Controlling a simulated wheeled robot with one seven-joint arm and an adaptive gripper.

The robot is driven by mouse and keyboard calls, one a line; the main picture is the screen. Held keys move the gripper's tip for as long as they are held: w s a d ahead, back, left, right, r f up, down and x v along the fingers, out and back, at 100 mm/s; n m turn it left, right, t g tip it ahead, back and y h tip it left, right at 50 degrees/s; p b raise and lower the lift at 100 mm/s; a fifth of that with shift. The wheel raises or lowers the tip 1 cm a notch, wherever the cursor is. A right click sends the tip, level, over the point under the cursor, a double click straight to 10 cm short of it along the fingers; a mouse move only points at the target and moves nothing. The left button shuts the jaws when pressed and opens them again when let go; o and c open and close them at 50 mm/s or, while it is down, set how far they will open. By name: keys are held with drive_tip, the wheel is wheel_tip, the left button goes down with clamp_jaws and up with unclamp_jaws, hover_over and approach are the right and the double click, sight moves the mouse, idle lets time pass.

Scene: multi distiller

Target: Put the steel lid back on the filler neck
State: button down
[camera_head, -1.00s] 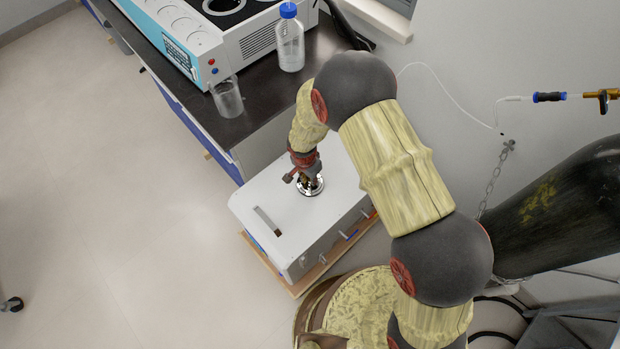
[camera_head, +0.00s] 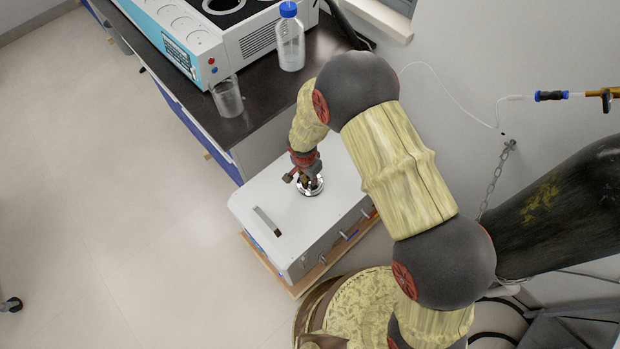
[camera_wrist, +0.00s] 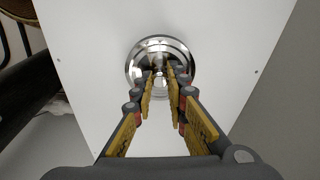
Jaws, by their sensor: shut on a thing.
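The steel lid (camera_wrist: 158,46) is a shiny round metal piece on the white top of the boxy unit (camera_head: 270,195). In the wrist view my gripper (camera_wrist: 161,78) has its two yellow-padded fingers shut on the lid's central knob. In the head view my gripper (camera_head: 308,183) points down at the unit's top, with the bright rim of the lid (camera_head: 312,190) showing under it. The lid looks level and at or very near the white surface. The filler neck is hidden under it, so I cannot tell whether the lid is seated.
A dark bench (camera_head: 255,110) stands behind the unit, with a beaker (camera_head: 228,97), a blue-capped bottle (camera_head: 291,42) and a blue-white instrument (camera_head: 215,40). A dark gas cylinder (camera_head: 560,215) and chain (camera_head: 495,180) are at the right.

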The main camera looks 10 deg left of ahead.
drive_tip(key=shift+f+b, duration=0.6)
drive_tip(key=shift+b, duration=0.15)
idle(0.4)
drive_tip(key=c, duration=1.8)
unclamp_jaws()
drive_tip(key=shift+o, duration=0.6)
wheel_tip(320, 180, up, 12)
drive_tip(key=s, duration=0.1)
drive_tip(key=shift+a, duration=0.4)
drive_tip(key=shift+s, duration=0.1)
